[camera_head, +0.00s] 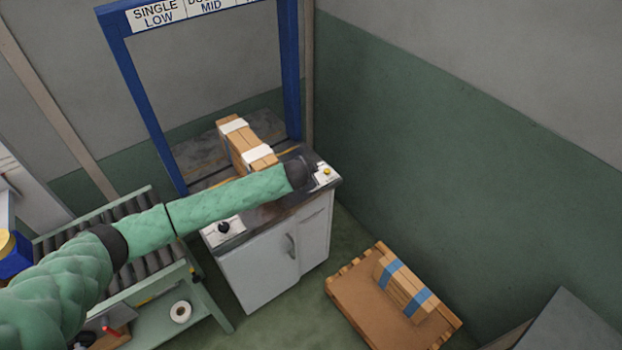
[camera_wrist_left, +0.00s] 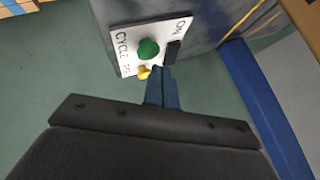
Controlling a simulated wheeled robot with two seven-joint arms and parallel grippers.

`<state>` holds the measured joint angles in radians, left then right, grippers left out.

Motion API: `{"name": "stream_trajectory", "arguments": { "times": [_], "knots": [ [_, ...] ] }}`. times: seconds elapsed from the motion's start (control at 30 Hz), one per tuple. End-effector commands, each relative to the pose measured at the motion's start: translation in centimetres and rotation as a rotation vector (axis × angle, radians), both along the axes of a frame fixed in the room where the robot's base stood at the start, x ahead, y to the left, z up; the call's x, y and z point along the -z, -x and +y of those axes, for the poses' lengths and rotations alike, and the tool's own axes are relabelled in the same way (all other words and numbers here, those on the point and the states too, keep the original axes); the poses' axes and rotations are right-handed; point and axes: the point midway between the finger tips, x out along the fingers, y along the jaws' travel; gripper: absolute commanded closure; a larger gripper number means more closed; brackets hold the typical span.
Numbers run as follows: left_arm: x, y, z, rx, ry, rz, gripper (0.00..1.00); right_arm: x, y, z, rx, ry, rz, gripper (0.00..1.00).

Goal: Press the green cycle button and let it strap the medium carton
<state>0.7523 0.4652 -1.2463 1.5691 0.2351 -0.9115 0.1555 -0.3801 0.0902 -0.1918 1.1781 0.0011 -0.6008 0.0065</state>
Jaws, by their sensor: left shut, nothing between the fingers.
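A brown carton (camera_head: 243,147) with two white bands or patches across it sits on the strapping machine's steel top (camera_head: 275,206), under the blue arch (camera_head: 290,70). A white control plate (camera_head: 318,182) is at the machine's right corner. In the left wrist view the plate (camera_wrist_left: 122,38), lettered CYCLE, carries a green button (camera_wrist_left: 148,49), a black switch (camera_wrist_left: 172,52) and a yellow knob (camera_wrist_left: 144,72). My left gripper (camera_wrist_left: 158,70) is shut and empty, its tips at the plate's edge close to the yellow knob and short of the green button. I cannot tell if they touch.
A pallet (camera_head: 350,309) with a blue-strapped carton (camera_head: 406,287) stands on the floor at right. A roller conveyor (camera_head: 150,215) is at left. A black knob (camera_head: 224,227) is at the machine's front left. A sign (camera_head: 172,12) tops the arch.

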Motion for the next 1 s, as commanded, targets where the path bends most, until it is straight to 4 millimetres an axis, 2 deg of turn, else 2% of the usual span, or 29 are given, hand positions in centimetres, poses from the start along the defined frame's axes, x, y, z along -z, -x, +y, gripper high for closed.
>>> {"name": "stream_trajectory", "arguments": {
  "times": [0.23,0.77,1.0],
  "knots": [
    [-0.8,0.0,0.0,0.001,0.001,-0.001,1.00,-0.6,0.0,0.0,0.000,0.000,0.000,0.00],
    [-4.9,0.0,0.0,0.001,0.001,-0.001,1.00,-3.9,0.0,0.0,0.000,0.000,0.000,0.00],
    [-5.1,0.0,0.0,0.001,0.001,-0.001,1.00,-3.9,0.0,0.0,0.000,0.000,0.000,0.00]
  ]
}}
